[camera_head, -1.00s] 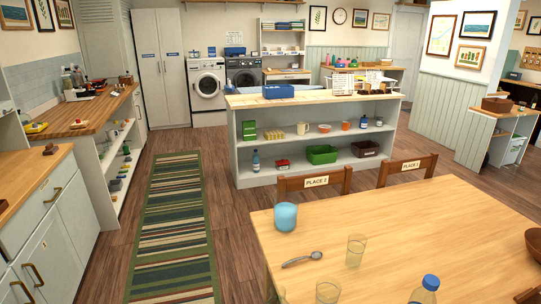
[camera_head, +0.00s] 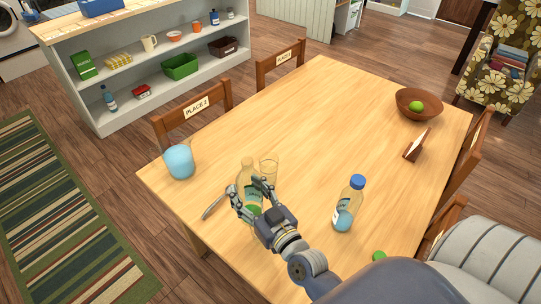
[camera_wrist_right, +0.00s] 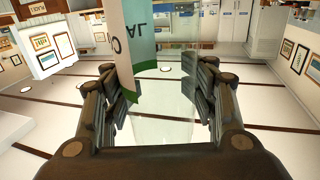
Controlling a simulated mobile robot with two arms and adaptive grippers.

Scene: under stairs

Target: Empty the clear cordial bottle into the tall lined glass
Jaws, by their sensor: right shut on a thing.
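The clear cordial bottle (camera_head: 247,174) stands about upright near the table's left side, with a green and white label. My right gripper (camera_head: 252,197) is shut around its labelled body. In the right wrist view the clear bottle (camera_wrist_right: 165,125) and its label lie between the gripper's fingers (camera_wrist_right: 160,95). I cannot tell whether its base touches the table. A clear tall glass (camera_head: 269,168) stands just behind and right of the bottle, partly hidden by the gripper. Its lines are too small to make out. My left gripper is not in view.
A blue-capped bottle (camera_head: 348,205) stands right of my right arm. A brown bowl (camera_head: 419,104) and a small stand (camera_head: 417,145) are far right. The table's middle (camera_head: 320,125) is clear.

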